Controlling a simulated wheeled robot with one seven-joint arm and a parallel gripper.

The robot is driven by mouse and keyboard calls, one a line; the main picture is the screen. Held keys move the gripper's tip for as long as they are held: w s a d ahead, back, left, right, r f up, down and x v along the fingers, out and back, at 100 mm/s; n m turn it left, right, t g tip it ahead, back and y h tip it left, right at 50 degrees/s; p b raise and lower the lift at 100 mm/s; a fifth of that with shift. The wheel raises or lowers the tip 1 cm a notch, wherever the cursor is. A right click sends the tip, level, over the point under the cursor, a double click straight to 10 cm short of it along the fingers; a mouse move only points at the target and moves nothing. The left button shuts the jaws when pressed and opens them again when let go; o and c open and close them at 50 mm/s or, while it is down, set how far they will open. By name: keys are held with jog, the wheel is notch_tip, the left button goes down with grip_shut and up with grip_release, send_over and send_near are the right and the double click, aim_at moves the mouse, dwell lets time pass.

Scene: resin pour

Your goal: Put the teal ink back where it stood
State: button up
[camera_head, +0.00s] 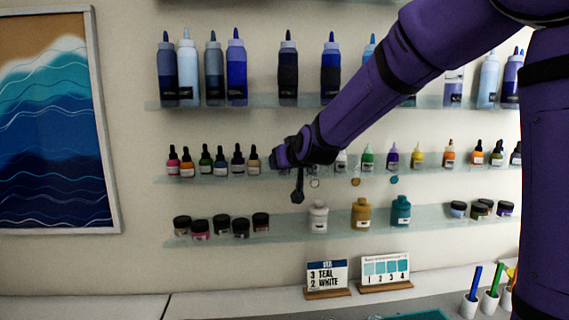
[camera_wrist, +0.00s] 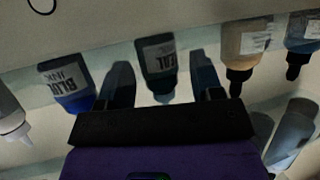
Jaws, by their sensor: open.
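The teal ink (camera_wrist: 160,65) is a small dark teal bottle with a pale label, partly reading "AL", in the wrist view. It is at the glass middle shelf (camera_wrist: 255,65), between my two open fingers, with a visible gap on each side. My gripper (camera_wrist: 161,75) is open around it. In the head view my gripper (camera_head: 298,180) is in front of the middle shelf, and my wrist hides that stretch of the row. I cannot tell the teal ink there. The blue ink (camera_wrist: 67,82) stands to the left of it in the wrist view.
A tan bottle (camera_wrist: 247,47) is right of my fingers in the wrist view. White (camera_head: 318,216), ochre (camera_head: 361,214) and teal (camera_head: 401,211) larger bottles stand on the lower shelf. A card reading 3 teal, 2 white (camera_head: 326,275) stands below. Large bottles line the upper shelf (camera_head: 270,103).

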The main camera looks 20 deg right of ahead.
jog(key=a+v, duration=0.1)
jog(key=v, duration=0.9)
jog(key=s+d+f+g, duration=0.2)
jog(key=s, duration=0.8)
jog(key=s+d+f+g, duration=0.2)
jog(key=s+g, duration=0.1)
jog(key=s, duration=0.7)
jog(key=s+d+f+m+g+h, duration=0.1)
jog(key=s+d+f+g, duration=0.1)
jog(key=s, duration=0.8)
jog(key=shift+d+g, duration=0.5)
jog(key=shift+g, duration=0.1)
jog(key=shift+s+d, duration=0.1)
